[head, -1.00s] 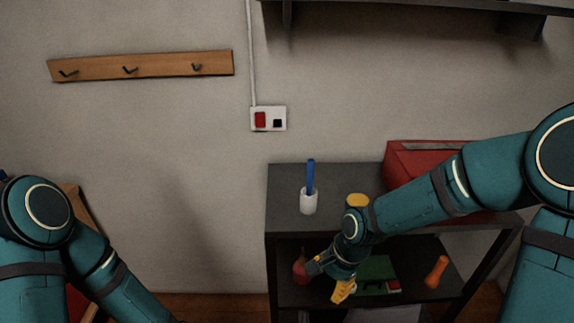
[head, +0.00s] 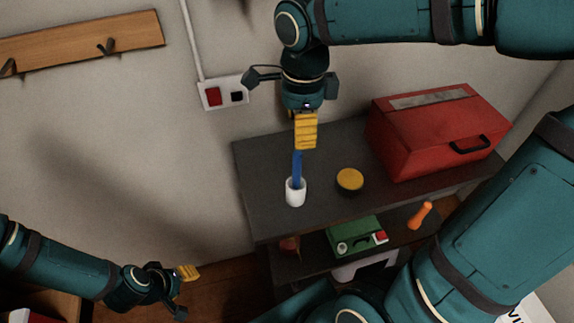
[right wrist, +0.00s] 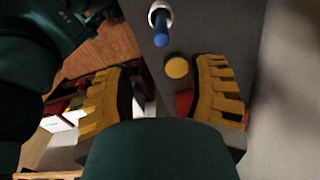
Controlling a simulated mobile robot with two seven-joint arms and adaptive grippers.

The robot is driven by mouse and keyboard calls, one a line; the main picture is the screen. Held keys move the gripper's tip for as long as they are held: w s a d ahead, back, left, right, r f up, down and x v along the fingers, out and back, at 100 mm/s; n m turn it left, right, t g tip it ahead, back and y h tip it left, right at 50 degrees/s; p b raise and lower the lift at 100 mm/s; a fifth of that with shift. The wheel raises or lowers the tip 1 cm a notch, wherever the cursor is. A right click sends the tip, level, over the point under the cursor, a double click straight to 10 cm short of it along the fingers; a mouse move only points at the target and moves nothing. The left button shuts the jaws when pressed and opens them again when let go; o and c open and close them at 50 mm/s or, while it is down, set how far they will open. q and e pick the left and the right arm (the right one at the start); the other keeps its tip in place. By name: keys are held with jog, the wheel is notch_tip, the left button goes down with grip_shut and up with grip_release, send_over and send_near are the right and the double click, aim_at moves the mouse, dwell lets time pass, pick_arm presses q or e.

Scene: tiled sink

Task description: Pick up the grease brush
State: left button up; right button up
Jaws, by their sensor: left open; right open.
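The grease brush, seen as a blue handle (head: 297,172), stands upright in a white cup (head: 296,193) on the dark shelf top. Its lower end is hidden in the cup. My right gripper (head: 306,138) is open above it, pointing down, its yellow finger pads overlapping the handle's top in the head view. In the right wrist view the handle (right wrist: 160,30) and cup (right wrist: 157,11) lie ahead of the open fingers (right wrist: 163,70), not between them. My left gripper (head: 182,280) is open and empty, low at the left, away from the shelf.
A yellow-topped round tin (head: 350,179) stands right of the cup, with a red toolbox (head: 435,135) behind it. The lower shelf holds a green box (head: 353,238) and an orange-handled thing (head: 420,215). A wall socket (head: 223,93) is left of my right gripper.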

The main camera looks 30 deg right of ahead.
aim_at(300, 156)
notch_tip(300, 156, down, 8)
jog(key=shift+s+r+b, duration=0.1)
jog(key=shift+b, duration=0.5)
jog(key=f, duration=0.4)
jog(key=shift+w+a+f+b, duration=0.1)
jog(key=shift+w+f+b, duration=0.25)
jog(key=shift+w, duration=0.05)
pick_arm(q)
jog(key=shift+s+f, duration=0.25)
jog(key=shift+f, duration=0.3)
jog(key=shift+s+f, duration=0.25)
jog(key=shift+f, duration=0.25)
pick_arm(e)
jog(key=shift+f, duration=0.3)
grip_shut()
